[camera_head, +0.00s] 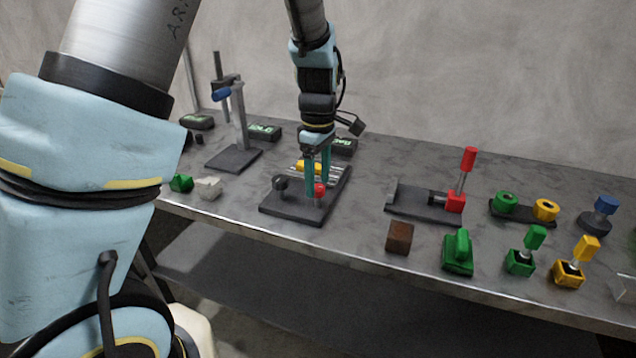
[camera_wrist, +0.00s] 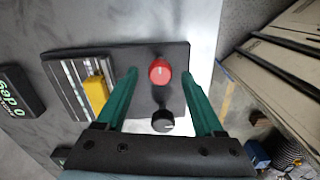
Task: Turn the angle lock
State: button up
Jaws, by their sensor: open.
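A black plate (camera_head: 290,211) near the front edge of the table carries a red round knob (camera_head: 320,189) and a black knob (camera_head: 280,184). I cannot tell for sure which part is the angle lock. My gripper (camera_head: 318,187) points down over the plate at the red knob. In the wrist view the red knob (camera_wrist: 160,71) shows between the two open green fingers of my gripper (camera_wrist: 160,76), with a gap on each side. Whether the fingertips reach knob height is unclear.
A yellow slider (camera_wrist: 96,95) on a striped panel adjoins the plate. A stand with a blue handle (camera_head: 222,94) rises behind left. A red lever (camera_head: 467,165) stands to the right, with a brown cube (camera_head: 400,237) and green and yellow fixtures beyond.

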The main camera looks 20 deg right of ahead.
aim_at(318, 186)
notch_tip(318, 186, up, 10)
jog(key=b, duration=0.1)
jog(key=shift+f, duration=0.2)
dwell(0.3)
jog(key=w+a+f+m, duration=0.1)
jog(key=a+f+m, duration=0.1)
jog(key=a, duration=0.7)
jog(key=w+a+f+m, duration=0.1)
jog(key=a+m, duration=0.1)
jog(key=a, duration=0.7)
jog(key=s+a+f+m+t, duration=0.1)
jog(key=s+a+f+m, duration=0.2)
jog(key=a, duration=0.9)
jog(key=s+m, duration=0.2)
jog(key=shift+s+t, duration=0.3)
jog(key=shift+s, duration=0.1)
